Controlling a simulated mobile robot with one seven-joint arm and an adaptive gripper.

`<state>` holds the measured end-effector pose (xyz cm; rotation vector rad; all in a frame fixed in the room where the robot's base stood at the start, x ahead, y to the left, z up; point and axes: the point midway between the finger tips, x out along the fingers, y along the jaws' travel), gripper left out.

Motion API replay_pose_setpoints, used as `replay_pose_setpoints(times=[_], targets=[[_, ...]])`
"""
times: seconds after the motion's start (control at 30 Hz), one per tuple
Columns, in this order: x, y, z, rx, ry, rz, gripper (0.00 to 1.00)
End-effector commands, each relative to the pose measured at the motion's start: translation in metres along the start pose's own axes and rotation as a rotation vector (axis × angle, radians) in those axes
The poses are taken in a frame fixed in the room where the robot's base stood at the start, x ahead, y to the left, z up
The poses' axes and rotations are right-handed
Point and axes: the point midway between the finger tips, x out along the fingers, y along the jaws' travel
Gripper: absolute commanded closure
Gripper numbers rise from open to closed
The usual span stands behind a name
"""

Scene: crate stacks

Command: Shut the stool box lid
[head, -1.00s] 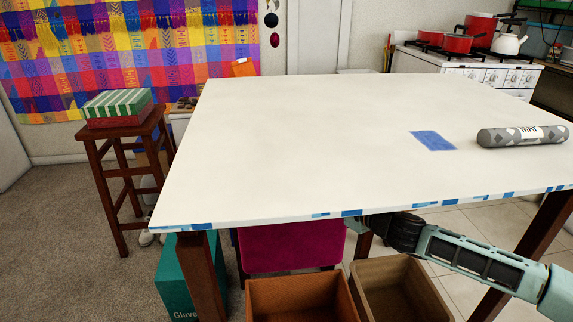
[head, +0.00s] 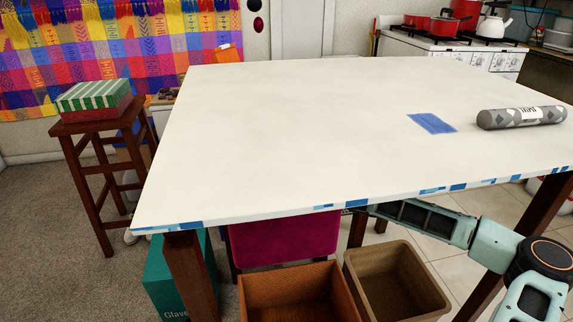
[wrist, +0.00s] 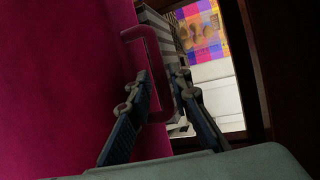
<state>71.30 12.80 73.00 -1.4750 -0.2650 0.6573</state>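The stool box (head: 94,98) sits on a dark wooden stool at the left in the head view. It has a green-and-white striped top over a red lower part. The striped top lies flat on it; from here I cannot tell whether any gap remains between them. My gripper (wrist: 162,76) shows in the wrist view with its two fingers apart. A magenta loop handle (wrist: 156,60) on a magenta panel (wrist: 65,80) stands between or just beyond the fingers; contact is unclear. In the head view my gripper is hidden under the table, and the stool box is not clear in the wrist view.
A large white table (head: 290,120) fills the middle, with a grey patterned roll (head: 520,117) and a blue patch (head: 432,123) on it. A magenta panel (head: 283,238), two open bins (head: 290,290) and a teal box (head: 165,280) stand below. Carpet (head: 50,230) is clear at left.

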Motion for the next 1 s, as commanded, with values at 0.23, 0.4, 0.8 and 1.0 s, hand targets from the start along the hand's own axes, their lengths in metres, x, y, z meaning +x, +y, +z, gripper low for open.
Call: replay_pose_setpoints(times=[0.23,0.4,0.8,1.0], targets=[[0.019,0.001,0.000,0.000,0.000,0.000,0.81],[0.021,0.000,0.000,0.001,-0.001,0.000,0.81],[0.020,0.000,0.000,0.000,0.000,0.000,1.00],[0.020,0.000,0.000,0.000,0.000,0.000,1.00]])
